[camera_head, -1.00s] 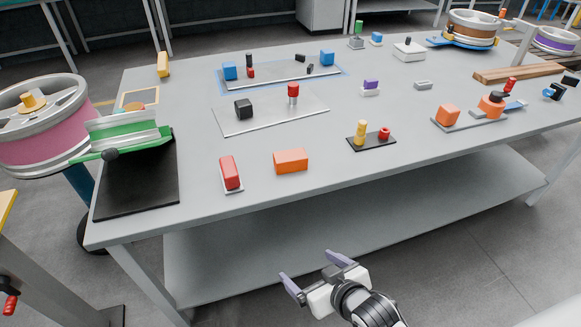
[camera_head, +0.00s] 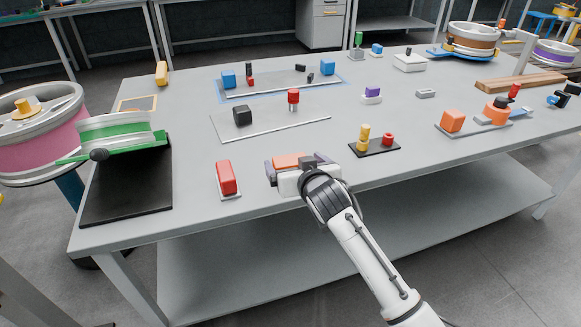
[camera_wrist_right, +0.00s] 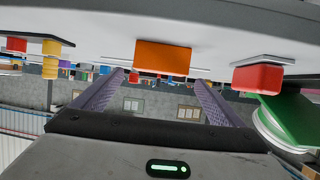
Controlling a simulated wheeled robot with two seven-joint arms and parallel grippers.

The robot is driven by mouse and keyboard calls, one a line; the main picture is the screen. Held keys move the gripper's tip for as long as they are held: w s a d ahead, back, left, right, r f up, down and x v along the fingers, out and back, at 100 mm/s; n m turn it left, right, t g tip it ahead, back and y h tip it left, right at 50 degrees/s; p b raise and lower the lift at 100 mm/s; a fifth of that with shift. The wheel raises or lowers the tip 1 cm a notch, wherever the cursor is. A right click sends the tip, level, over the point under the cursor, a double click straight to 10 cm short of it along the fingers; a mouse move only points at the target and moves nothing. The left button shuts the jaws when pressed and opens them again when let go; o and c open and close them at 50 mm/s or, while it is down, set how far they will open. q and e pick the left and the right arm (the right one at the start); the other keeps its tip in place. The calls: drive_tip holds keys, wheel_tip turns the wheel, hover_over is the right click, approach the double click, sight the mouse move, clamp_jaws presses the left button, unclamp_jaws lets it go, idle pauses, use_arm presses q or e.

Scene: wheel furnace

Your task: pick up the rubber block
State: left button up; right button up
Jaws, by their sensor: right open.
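The orange block (camera_head: 287,160), which looks to be the rubber block, lies near the front edge of the grey table. In the head view my right gripper (camera_head: 294,165) is at this block from the front, and its body hides part of it. The right wrist view, which shows the table upside down, has the orange block (camera_wrist_right: 162,57) ahead of and between the spread, empty fingers (camera_wrist_right: 160,80). The gripper is open. I cannot tell whether the fingertips reach along the block's sides. My left gripper is out of view.
A red block (camera_head: 227,178) on a small plate stands left of the gripper. A black plate (camera_head: 377,148) with yellow and red pieces is to the right. A grey panel (camera_head: 270,122) with a black cube lies behind. A black mat (camera_head: 125,190) covers the left front corner.

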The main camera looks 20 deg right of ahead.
sight(291, 159)
drive_tip(key=x, duration=0.5)
drive_tip(key=shift+s+f, duration=0.1)
drive_tip(key=shift+f, duration=0.2)
drive_tip(key=shift+r, duration=0.1)
drive_tip(key=c, duration=1.3)
drive_tip(key=shift+o, duration=0.2)
wheel_tip(291, 159, up, 10)
drive_tip(key=shift+p, duration=0.35)
